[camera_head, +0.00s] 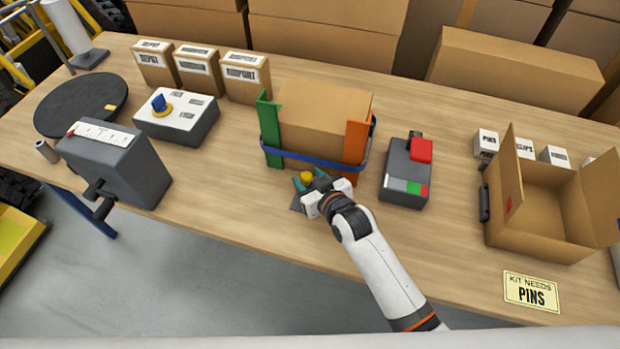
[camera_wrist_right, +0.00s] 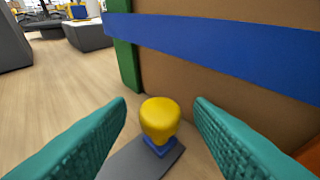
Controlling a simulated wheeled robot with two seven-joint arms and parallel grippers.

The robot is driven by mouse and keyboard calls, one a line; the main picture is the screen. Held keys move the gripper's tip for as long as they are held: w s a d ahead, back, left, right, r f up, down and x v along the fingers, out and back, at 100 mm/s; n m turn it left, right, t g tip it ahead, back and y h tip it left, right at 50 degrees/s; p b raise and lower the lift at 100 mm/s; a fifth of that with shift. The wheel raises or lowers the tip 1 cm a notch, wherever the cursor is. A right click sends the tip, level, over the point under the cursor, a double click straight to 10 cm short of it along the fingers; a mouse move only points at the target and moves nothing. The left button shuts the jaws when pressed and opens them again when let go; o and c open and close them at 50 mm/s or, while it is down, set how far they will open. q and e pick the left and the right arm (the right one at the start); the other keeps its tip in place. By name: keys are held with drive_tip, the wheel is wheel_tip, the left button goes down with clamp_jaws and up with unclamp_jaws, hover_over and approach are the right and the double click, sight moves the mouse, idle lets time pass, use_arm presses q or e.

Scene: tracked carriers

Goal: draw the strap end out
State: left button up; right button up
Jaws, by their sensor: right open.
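A cardboard box (camera_head: 322,118) stands on the table between a green corner piece (camera_head: 272,140) and an orange corner piece (camera_head: 356,148). A blue strap (camera_head: 318,160) runs around it; it also crosses the right wrist view (camera_wrist_right: 220,52). A yellow knob (camera_wrist_right: 160,118), likely the strap end, sits on a small blue piece above a grey plate (camera_wrist_right: 145,158), in front of the box. My right gripper (camera_head: 309,179) is open, its teal fingers on either side of the yellow knob with visible gaps. My left gripper is not in view.
A grey device with a red block (camera_head: 408,172) stands right of the box. An open carton (camera_head: 545,215) is further right, near a "KIT NEEDS PINS" card (camera_head: 531,291). A control box (camera_head: 178,122) and a grey lever machine (camera_head: 118,165) stand left. The table between is clear.

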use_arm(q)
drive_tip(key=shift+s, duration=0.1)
use_arm(e)
drive_tip(key=shift+c, duration=0.9)
clamp_jaws()
drive_tip(key=s+p, duration=0.1)
drive_tip(key=s, duration=0.1)
drive_tip(key=s+a+p, duration=0.1)
drive_tip(key=s, duration=0.1)
drive_tip(key=s+p, duration=0.1)
drive_tip(key=s, duration=0.1)
drive_tip(key=shift+a+r+p, duration=0.15)
drive_tip(key=shift+a+p, duration=0.2)
drive_tip(key=shift+a, duration=0.05)
drive_tip(key=shift+s+a, duration=0.15)
drive_tip(key=shift+f, duration=0.25)
drive_tip(key=shift+o, duration=0.9)
unclamp_jaws()
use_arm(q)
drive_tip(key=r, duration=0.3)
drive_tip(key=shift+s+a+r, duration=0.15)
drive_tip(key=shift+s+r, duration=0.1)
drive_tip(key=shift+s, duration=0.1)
use_arm(e)
drive_tip(key=shift+r, duration=0.1)
